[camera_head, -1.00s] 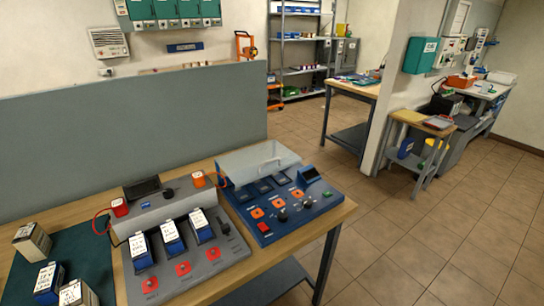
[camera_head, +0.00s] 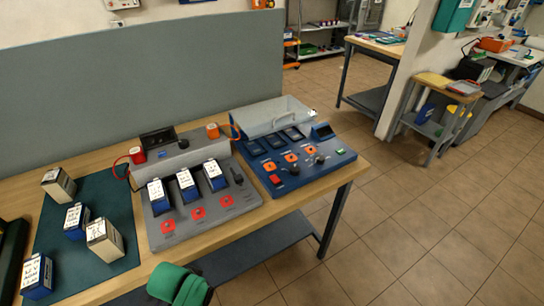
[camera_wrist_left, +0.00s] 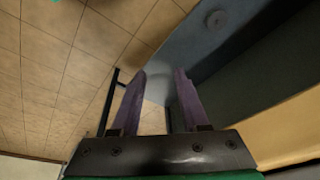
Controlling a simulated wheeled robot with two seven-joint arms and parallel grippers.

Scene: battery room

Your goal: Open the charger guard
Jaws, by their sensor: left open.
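The charger guard (camera_head: 272,118) is a pale see-through cover with a curved handle (camera_head: 284,121). In the head view it stands at the back of the blue charger unit (camera_head: 310,170), behind the row of dark slots; its exact angle is hard to tell. My left gripper (camera_wrist_left: 164,78) shows in the left wrist view, with two purple fingers apart and nothing seen between them. It is away from the guard, with floor and a dark blue surface beyond it. A green and black part of my arm shows at the bottom of the head view. My right gripper is not in view.
A grey charger (camera_head: 210,217) with blue-and-white batteries stands left of the blue unit. A green mat (camera_head: 118,187) with several batteries lies further left on the wooden table (camera_head: 262,214). A grey partition (camera_head: 130,75) stands behind. Floor is free to the right.

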